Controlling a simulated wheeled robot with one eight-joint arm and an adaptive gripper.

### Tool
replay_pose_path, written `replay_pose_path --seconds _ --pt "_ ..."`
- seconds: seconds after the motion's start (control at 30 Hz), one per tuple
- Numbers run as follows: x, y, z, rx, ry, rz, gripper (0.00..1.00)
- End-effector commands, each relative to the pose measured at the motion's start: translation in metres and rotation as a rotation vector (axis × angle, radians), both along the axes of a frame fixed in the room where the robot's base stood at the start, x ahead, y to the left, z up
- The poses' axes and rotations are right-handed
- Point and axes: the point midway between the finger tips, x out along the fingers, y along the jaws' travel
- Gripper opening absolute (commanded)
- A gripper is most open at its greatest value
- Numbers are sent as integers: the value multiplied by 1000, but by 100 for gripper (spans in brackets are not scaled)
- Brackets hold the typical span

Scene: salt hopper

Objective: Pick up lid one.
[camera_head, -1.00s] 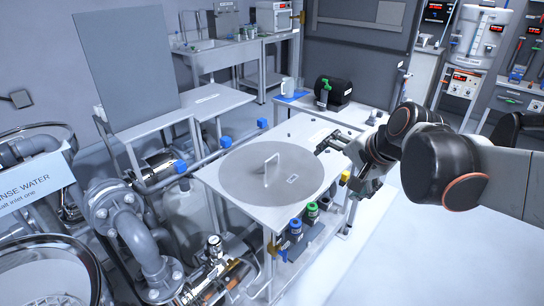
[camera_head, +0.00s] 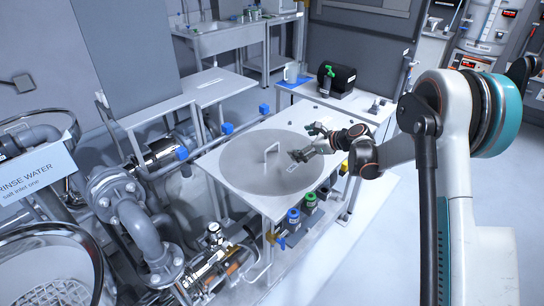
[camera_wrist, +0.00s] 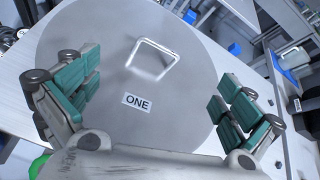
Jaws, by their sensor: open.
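Lid one (camera_head: 247,178) is a round, flat grey metal disc lying on a white table top. It carries an upright bent-wire handle (camera_head: 272,153) near its middle. In the wrist view the handle (camera_wrist: 154,57) stands beyond a label reading ONE (camera_wrist: 137,103). My gripper (camera_head: 302,141) is open and empty, over the right part of the lid. Its green-padded fingers (camera_wrist: 158,88) are spread wide, with the handle ahead of and between them, apart from both.
Grey pipes and a flange (camera_head: 115,195) stand at the left. Open floor lies at the right.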

Motion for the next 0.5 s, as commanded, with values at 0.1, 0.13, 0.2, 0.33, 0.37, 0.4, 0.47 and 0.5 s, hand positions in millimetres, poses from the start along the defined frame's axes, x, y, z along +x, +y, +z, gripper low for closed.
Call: replay_pose_path --seconds 0.1,0.13,0.2,0.33,0.37,0.4,0.47,0.5 --pt "15 5 -29 109 68 -41 100" --pt "17 6 -34 131 82 -49 100" --pt "21 8 -46 175 112 -65 100" --pt "24 11 -59 226 146 -82 100" --pt "25 12 -60 233 150 -83 100" --pt "26 14 -63 238 155 -85 100" --pt "30 19 -67 243 158 -86 100" --pt "32 23 -70 244 159 -85 100"
